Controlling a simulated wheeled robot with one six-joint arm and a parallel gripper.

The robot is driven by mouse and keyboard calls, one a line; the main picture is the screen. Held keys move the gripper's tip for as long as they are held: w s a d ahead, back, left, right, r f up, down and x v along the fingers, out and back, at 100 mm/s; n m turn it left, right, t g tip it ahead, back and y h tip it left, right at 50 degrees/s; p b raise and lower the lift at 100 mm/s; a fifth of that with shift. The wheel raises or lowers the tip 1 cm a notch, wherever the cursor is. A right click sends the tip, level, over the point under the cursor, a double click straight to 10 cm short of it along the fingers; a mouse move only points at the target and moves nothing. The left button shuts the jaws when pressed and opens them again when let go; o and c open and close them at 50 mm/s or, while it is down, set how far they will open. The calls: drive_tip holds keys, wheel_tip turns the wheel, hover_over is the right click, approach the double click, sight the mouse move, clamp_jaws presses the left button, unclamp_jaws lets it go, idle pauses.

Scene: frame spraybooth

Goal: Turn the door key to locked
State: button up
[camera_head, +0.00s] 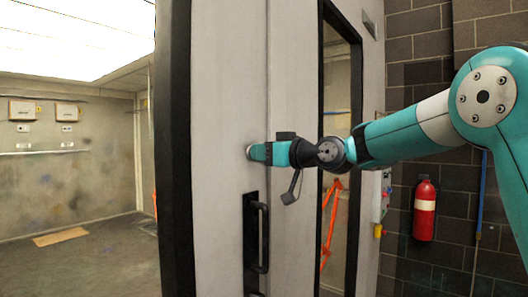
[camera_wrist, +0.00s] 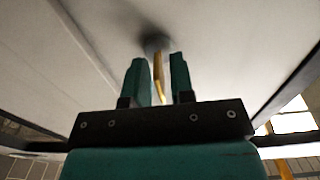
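The door key (camera_wrist: 158,75) is a thin brass-yellow piece. It sticks out of a round dark lock (camera_wrist: 154,42) in the pale door face in the wrist view. My gripper (camera_wrist: 160,78) has one teal finger on each side of the key, with narrow gaps showing, so it looks open around the key. In the head view my gripper (camera_head: 257,152) points left, its tips close to the round grey lock (camera_head: 249,152) on the grey door (camera_head: 225,90). The key itself is hidden there by the fingers.
A black door handle (camera_head: 263,237) stands below my gripper on the door. A narrow black-framed window (camera_head: 340,110) is to the right. A red fire extinguisher (camera_head: 425,210) hangs on the dark block wall. The booth at left has an open floor with a flat board (camera_head: 60,237).

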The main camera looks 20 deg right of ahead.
clamp_jaws()
drive_tip(key=shift+m, duration=0.4)
drive_tip(key=m+b, duration=0.1)
drive_tip(key=m, duration=0.2)
drive_tip(key=m+p, duration=0.1)
drive_tip(key=m, duration=0.6)
drive_tip(key=m+p, duration=0.1)
drive_tip(key=m, duration=0.6)
drive_tip(key=shift+w+d+f, duration=0.1)
drive_tip(key=shift+d, duration=0.05)
drive_tip(key=shift+m+p, duration=0.3)
